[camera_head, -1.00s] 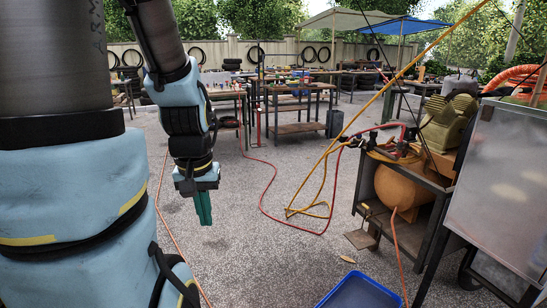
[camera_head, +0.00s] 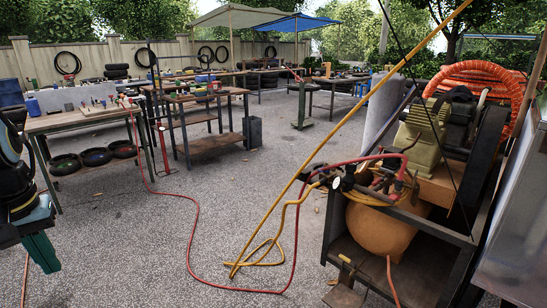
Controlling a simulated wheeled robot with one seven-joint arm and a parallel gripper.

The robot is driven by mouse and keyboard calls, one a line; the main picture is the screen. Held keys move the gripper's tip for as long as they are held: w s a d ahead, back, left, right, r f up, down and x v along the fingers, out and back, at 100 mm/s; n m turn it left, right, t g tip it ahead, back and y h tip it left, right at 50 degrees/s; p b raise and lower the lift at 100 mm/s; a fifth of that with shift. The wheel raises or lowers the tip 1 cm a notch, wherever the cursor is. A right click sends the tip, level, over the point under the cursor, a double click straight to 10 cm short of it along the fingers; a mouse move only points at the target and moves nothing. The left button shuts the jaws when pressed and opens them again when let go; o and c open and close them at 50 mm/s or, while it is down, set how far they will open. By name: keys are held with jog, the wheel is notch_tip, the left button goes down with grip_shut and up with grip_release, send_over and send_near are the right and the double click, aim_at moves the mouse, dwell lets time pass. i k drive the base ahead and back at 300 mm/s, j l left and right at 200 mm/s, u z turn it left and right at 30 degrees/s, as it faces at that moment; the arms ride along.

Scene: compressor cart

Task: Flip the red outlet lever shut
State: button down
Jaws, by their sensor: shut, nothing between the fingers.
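The compressor cart (camera_head: 435,240) stands at the right, with an orange tank (camera_head: 385,232) under a tan pump (camera_head: 421,132). Dark fittings with a small round gauge (camera_head: 337,183) sit at the tank's upper left, where red and yellow hoses meet. Red parts (camera_head: 395,186) show just right of the gauge. I cannot tell which of them is the outlet lever, or its position. My gripper (camera_head: 41,254) hangs at the lower left edge, its green fingers shut and empty. It is well apart from the cart, across open ground.
A red hose (camera_head: 196,235) runs over the gravel, and a yellow hose (camera_head: 262,258) lies looped left of the cart. A yellow line crosses diagonally before the cart. Workbenches (camera_head: 75,118) stand behind. A grey panel (camera_head: 515,245) fills the right edge. Gravel between gripper and cart is mostly clear.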

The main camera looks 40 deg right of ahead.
aim_at(377, 180)
jog(key=i+l+z, duration=0.1)
jog(key=i+z, duration=0.3)
jog(key=i+j+z, duration=0.15)
jog(key=i+z, duration=0.25)
jog(key=i, duration=0.2)
jog(key=i+j+z, duration=0.25)
jog(key=i+z, duration=0.2)
jog(key=i+l+z, duration=0.15)
jog(key=i+z, duration=0.2)
jog(key=i, duration=0.15)
jog(key=i+z, duration=0.35)
jog(key=i, duration=0.15)
jog(key=i+j+z, duration=0.1)
jog(key=i+z, duration=0.25)
jog(key=i, duration=0.15)
jog(key=i+u, duration=0.15)
